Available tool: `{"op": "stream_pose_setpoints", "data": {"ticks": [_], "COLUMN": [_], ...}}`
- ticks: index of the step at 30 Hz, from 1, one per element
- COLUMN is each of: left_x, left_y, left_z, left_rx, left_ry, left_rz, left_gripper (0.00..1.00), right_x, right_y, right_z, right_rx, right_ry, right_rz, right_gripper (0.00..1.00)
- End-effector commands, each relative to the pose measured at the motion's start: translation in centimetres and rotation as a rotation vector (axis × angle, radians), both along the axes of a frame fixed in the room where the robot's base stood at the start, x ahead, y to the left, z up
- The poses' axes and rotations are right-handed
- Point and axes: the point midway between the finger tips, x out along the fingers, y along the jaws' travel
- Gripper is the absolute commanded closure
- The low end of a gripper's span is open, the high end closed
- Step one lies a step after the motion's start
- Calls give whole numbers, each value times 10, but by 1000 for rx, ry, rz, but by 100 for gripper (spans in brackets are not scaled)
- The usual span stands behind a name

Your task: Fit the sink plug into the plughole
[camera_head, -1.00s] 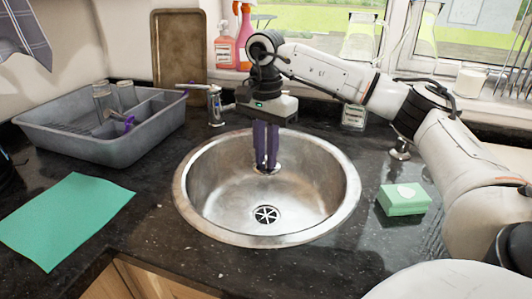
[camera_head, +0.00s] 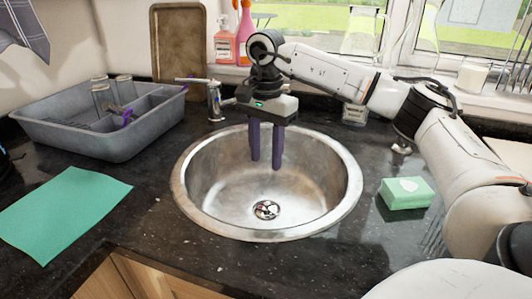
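The round steel sink (camera_head: 325,200) is set in the dark worktop. My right gripper (camera_head: 266,164) hangs over the back part of the bowl, its two purple fingers apart and empty. In the bowl's floor is the plughole, its cross-shaped grating now mostly hidden. A small shiny disc, which looks like the sink plug (camera_head: 266,209), lies at the plughole; dark parts show around it. I cannot tell whether it sits flush or tilted. My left gripper is not in view.
A grey dish rack (camera_head: 80,145) with glasses stands at the left, above a green cloth (camera_head: 65,212). A tap (camera_head: 215,102) stands behind the sink. A green sponge (camera_head: 406,193) lies to the right. A white plate (camera_head: 450,283) is at the lower right.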

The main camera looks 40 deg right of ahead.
Motion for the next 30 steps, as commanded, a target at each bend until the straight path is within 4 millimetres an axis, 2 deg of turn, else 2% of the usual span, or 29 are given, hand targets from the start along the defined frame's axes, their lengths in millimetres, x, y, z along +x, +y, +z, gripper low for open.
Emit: {"op": "stream_pose_setpoints", "data": {"ticks": [9,16,23,30], "left_x": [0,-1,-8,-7], "left_y": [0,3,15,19], "left_z": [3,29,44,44], "left_rx": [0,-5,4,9], "left_ry": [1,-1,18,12], "left_rz": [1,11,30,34], "left_gripper": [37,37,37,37], "right_x": [0,0,0,0], "right_y": [0,0,0,0], "right_z": [3,34,68,70], "right_rx": [0,1,1,0], "right_ry": [0,1,1,1], "right_rz": [0,1,1,1], "right_gripper": [62,62,62,62]}}
